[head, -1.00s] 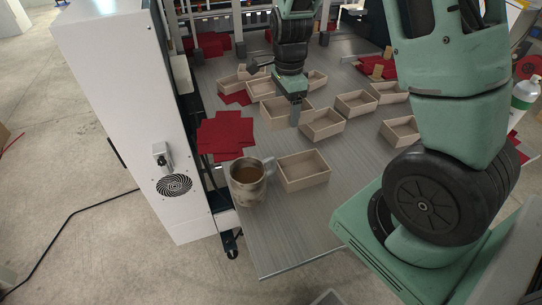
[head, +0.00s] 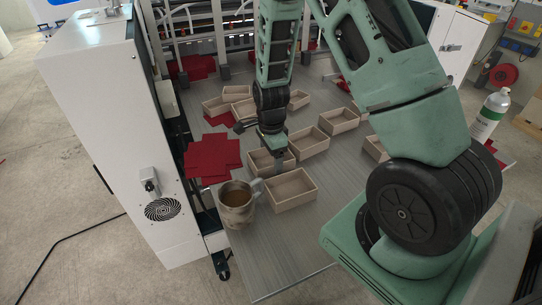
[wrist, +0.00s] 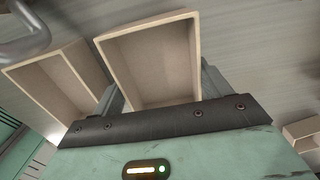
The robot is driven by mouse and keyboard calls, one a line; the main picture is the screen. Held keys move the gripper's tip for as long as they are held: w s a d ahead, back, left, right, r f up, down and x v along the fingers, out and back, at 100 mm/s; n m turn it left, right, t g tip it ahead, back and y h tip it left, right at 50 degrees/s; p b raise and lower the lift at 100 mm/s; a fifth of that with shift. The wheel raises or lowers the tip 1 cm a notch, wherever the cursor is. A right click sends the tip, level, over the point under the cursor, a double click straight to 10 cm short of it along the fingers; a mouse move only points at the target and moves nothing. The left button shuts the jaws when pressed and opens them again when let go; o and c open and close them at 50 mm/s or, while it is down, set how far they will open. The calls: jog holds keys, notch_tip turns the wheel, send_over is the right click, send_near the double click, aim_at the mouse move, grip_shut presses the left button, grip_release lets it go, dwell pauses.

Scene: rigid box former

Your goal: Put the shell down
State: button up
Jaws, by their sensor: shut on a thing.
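My gripper (head: 277,156) points down over the table and is shut on an open, pale tan shell (head: 262,161), gripping it at its right side in the head view. In the wrist view the held shell (wrist: 150,62) lies between the two fingers (wrist: 161,92), its hollow inside showing empty. Another shell (head: 291,189) stands just in front of it in the head view, very close. I cannot tell whether the two touch, or whether the held shell's bottom meets the table (head: 262,262).
A mug (head: 236,204) of brown liquid stands left of the front shell, close to the held one. Red flat blanks (head: 212,157) lie to the left. Several shells, one of them here (head: 310,143), stand behind and to the right. The table's front end is bare.

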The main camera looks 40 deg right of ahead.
jog(key=shift+f, duration=0.1)
jog(key=shift+f, duration=0.1)
jog(key=o, duration=1)
